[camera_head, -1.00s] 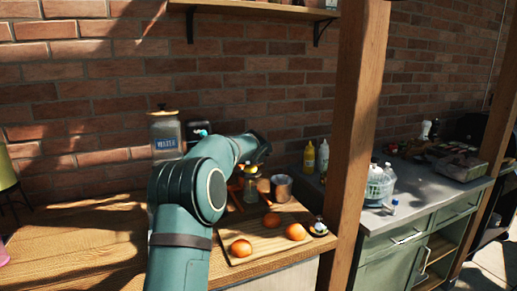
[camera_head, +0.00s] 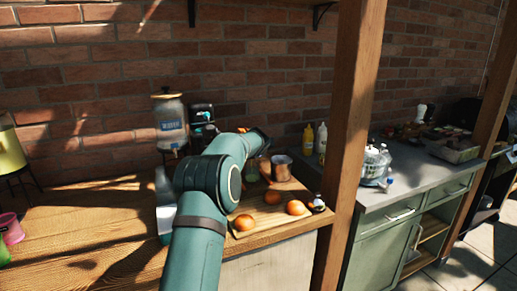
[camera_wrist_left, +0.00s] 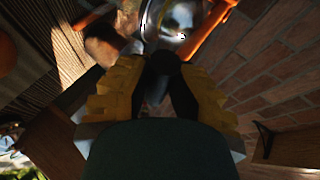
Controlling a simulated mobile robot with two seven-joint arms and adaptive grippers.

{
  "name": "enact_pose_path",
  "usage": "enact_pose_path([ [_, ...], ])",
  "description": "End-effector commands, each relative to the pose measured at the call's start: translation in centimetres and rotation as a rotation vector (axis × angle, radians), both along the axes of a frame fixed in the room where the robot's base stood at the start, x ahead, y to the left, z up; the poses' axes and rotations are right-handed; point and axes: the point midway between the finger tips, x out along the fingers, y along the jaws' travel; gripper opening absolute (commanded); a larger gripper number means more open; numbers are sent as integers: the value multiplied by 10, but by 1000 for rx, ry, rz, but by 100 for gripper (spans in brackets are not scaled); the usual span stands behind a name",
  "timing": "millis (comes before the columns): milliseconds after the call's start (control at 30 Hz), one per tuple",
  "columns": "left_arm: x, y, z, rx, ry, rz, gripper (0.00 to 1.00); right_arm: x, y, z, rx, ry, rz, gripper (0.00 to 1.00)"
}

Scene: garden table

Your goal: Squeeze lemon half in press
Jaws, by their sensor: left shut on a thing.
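My left gripper (camera_wrist_left: 160,85) has yellow fingers, shut on a dark thing that I cannot identify. In the wrist view a shiny silver round thing (camera_wrist_left: 180,22) with an orange bar (camera_wrist_left: 215,32) lies just beyond the fingertips; it may be the press, but I cannot tell for sure. In the head view my left arm reaches over the wooden cutting board (camera_head: 262,232), and its gripper is mostly hidden behind the wrist, near a metal cup (camera_head: 281,167). I cannot make out a lemon half. My right gripper is not in view.
A glass dispenser (camera_head: 171,122) stands behind. A wooden post (camera_head: 352,130) rises at the right.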

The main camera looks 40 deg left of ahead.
Motion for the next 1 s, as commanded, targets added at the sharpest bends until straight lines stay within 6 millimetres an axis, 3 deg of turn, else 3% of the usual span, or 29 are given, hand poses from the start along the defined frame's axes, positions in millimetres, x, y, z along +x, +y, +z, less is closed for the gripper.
enact_pose_path([
  [33,-2,-1,-16,-11,27,5,0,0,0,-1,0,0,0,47],
  [100,-2,0,-16,-12,28,4,0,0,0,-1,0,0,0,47],
  [133,-2,0,-17,-12,28,5,27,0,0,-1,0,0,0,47],
  [200,-2,0,-16,-11,28,5,52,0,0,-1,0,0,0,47],
  [233,-2,0,-16,-10,27,6,54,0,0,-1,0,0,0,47],
  [767,-4,-1,-9,-5,19,4,54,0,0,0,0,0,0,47],
  [1000,-22,-18,8,-4,16,-1,54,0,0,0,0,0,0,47],
])
